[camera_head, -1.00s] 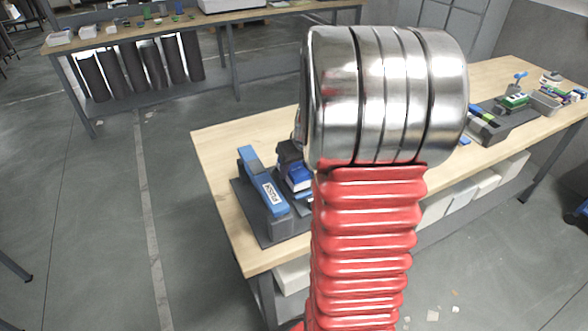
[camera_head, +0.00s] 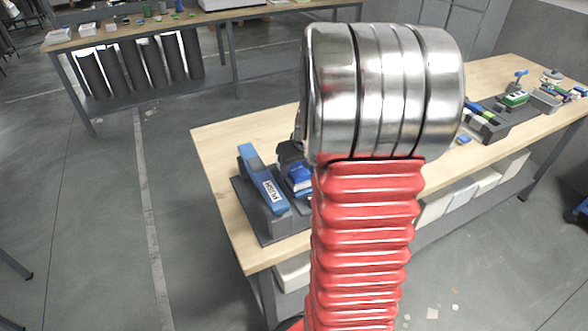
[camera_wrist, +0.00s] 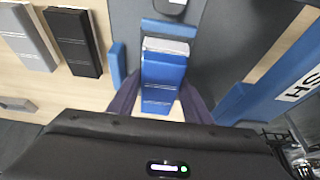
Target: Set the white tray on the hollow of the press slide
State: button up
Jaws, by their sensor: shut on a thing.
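My gripper (camera_wrist: 160,100) is shut on a blue block (camera_wrist: 163,72) with pale lines on its face; its dark fingers lie on both sides of it. A whitish strip (camera_wrist: 167,46) shows at the block's far end; I cannot tell whether this is the white tray's rim. The block is over or on the dark grey press base (camera_wrist: 215,50); contact is unclear. In the head view the blue block (camera_head: 299,178) is beside the press's blue PUSH lever (camera_head: 263,180), and my arm hides most of the gripper. The slide's hollow is not clearly visible.
The blue lever (camera_wrist: 285,90) stands close on the right in the wrist view. A black block (camera_wrist: 73,42) and a grey block (camera_wrist: 28,38) lie on the wooden bench at left. Another fixture (camera_head: 490,122) stands farther along the bench (camera_head: 230,135).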

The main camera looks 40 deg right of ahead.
jog(key=shift+f, duration=0.3)
dwell(0.4)
jog(key=o, duration=1.2)
jog(key=shift+c, duration=0.2)
jog(key=o, duration=0.3)
jog(key=shift+r, duration=0.1)
jog(key=shift+r, duration=3.45)
